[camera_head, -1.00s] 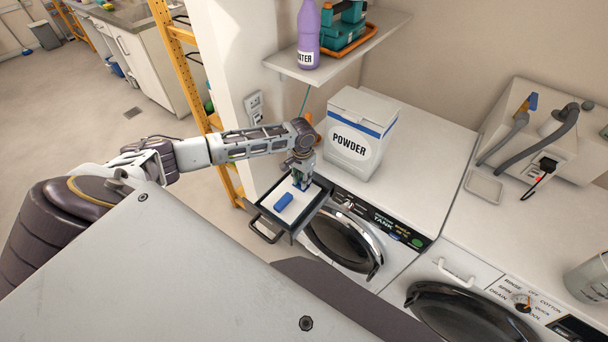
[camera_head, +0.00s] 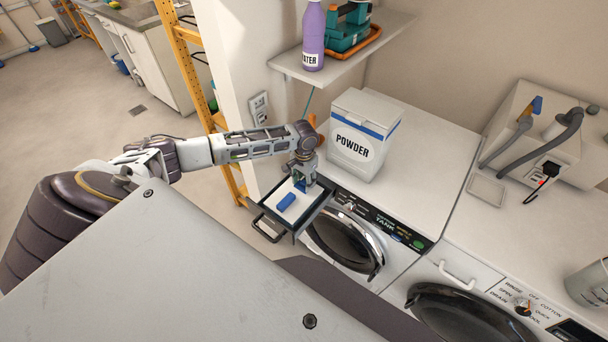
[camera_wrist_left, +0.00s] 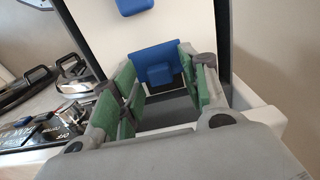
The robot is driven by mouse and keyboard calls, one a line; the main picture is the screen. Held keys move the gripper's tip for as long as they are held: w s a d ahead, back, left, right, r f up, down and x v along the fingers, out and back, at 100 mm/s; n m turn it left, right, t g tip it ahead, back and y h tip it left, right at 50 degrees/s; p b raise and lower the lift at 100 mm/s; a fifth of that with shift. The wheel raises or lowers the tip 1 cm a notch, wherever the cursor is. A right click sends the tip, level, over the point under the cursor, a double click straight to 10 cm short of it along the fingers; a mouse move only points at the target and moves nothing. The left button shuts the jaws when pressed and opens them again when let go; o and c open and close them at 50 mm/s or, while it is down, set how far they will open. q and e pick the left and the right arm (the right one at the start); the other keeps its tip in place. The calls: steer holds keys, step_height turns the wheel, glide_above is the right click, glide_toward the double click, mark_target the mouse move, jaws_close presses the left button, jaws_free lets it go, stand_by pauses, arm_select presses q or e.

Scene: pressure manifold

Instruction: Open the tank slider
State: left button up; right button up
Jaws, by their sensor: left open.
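A second blue piece with a raised tab (camera_wrist_left: 158,62) lies at the panel's near end in the left wrist view. My left gripper (camera_head: 301,181) points down over the drawer's washer end. Its green-padded fingers (camera_wrist_left: 155,88) are apart on either side of the blue tab; contact cannot be told.
A white POWDER box (camera_head: 362,138) stands on the washer right behind my left gripper. A shelf (camera_head: 335,68) with a purple bottle (camera_head: 313,38) hangs above. A yellow ladder (camera_head: 190,60) stands left. Open floor lies left of the drawer.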

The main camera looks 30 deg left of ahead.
mark_target(304, 182)
arm_select(q)
steer(key=shift+r, duration=0.1)
step_height(304, 182, up, 12)
stand_by(0.8)
stand_by(0.6)
